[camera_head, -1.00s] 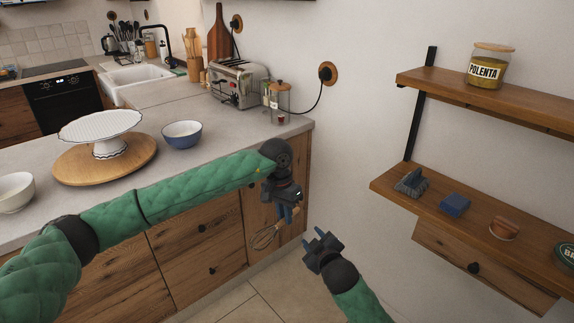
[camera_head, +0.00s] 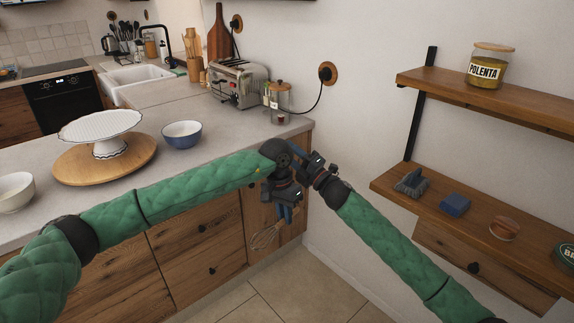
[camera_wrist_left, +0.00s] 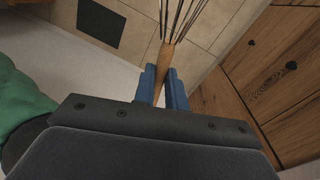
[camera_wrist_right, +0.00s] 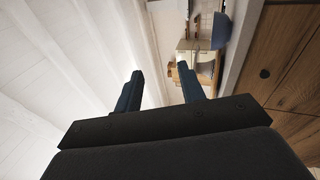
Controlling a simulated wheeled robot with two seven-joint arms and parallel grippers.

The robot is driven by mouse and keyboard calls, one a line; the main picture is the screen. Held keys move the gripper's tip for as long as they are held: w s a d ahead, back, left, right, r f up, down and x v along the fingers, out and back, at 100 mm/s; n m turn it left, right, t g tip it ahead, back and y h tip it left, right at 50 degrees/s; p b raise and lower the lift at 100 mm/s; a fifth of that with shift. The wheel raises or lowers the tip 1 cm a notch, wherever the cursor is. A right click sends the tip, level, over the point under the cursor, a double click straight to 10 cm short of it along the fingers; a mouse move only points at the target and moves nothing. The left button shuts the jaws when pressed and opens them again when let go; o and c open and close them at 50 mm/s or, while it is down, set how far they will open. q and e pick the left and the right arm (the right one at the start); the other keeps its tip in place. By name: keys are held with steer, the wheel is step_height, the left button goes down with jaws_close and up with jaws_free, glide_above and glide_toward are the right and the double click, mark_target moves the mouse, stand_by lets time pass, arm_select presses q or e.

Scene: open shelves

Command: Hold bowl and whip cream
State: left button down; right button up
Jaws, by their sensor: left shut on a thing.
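A whisk (camera_head: 266,236) with a wooden handle and wire loops hangs head down from my left gripper (camera_head: 285,213) in front of the counter's end cabinet. In the left wrist view the wooden handle sits between the blue fingers of my left gripper (camera_wrist_left: 165,88), which is shut on it. A blue bowl (camera_head: 182,135) with a pale inside stands on the counter, beyond my left arm. A white bowl (camera_head: 14,191) stands at the counter's left. My right gripper (camera_head: 298,156) is beside the left wrist; its fingers are apart and empty in the right wrist view (camera_wrist_right: 162,88).
A round wooden board (camera_head: 140,166) bears a white cake stand (camera_head: 100,124) on the counter. A toaster (camera_head: 238,83) and a jar (camera_head: 280,97) stand at the back. Wall shelves (camera_head: 390,186) with small items are at right. The right gripper is close to the left wrist.

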step_height(320, 180, up, 5)
steer(key=w+n+g+y, duration=0.2)
steer(key=n+g+y, duration=0.3)
steer(key=n+g, duration=0.85)
steer(key=s+f+n+g+h, duration=0.4)
steer(key=f+n+h, duration=0.4)
steer(key=n+h, duration=0.2)
steer(key=s+f+n+g+h, duration=0.5)
steer(key=f+n+h, duration=0.4)
steer(key=n+h, duration=0.2)
steer(key=shift+s+a+f+n, duration=0.25)
steer(key=shift+s+a+n, duration=0.15)
steer(key=shift+s, duration=0.35)
